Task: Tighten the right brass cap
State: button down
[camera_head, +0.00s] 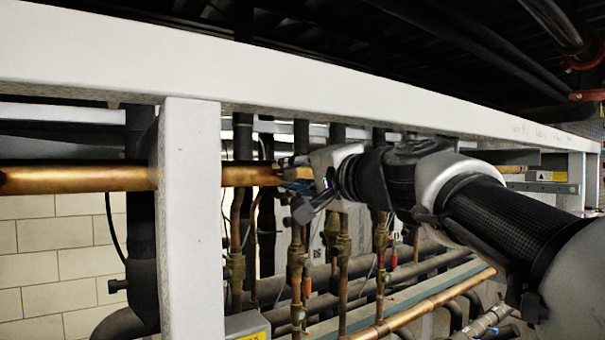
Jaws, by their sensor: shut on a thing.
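My gripper (298,190) reaches in from the right, behind the white upright post, at the level of the long copper pipe (90,180). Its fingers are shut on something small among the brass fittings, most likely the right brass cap. The fingers and gripper body hide the cap, so I cannot see its thread or how it sits. Brass valve bodies stand on vertical copper pipes below the gripper, one to its left (236,268) and one nearly beneath it (343,245).
A white horizontal beam (300,95) runs above my arm, and a white post (190,230) stands left of the gripper. Black insulated pipes (143,225) and a lower copper pipe (440,303) crowd the rack. There is little free room around the gripper.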

jog(key=m+p, duration=0.1)
jog(key=m, duration=0.5)
jog(key=shift+r+p, duration=0.15)
jog(key=shift+p, duration=0.2)
jog(key=m+p, duration=0.2)
jog(key=m, duration=0.4)
jog(key=shift+m, duration=0.3)
jog(key=c, duration=1.3)
grip_release()
jog(key=shift+c, duration=0.2)
jog(key=shift+d, duration=0.1)
jog(key=v, duration=1.2)
jog(key=shift+w, duration=0.1)
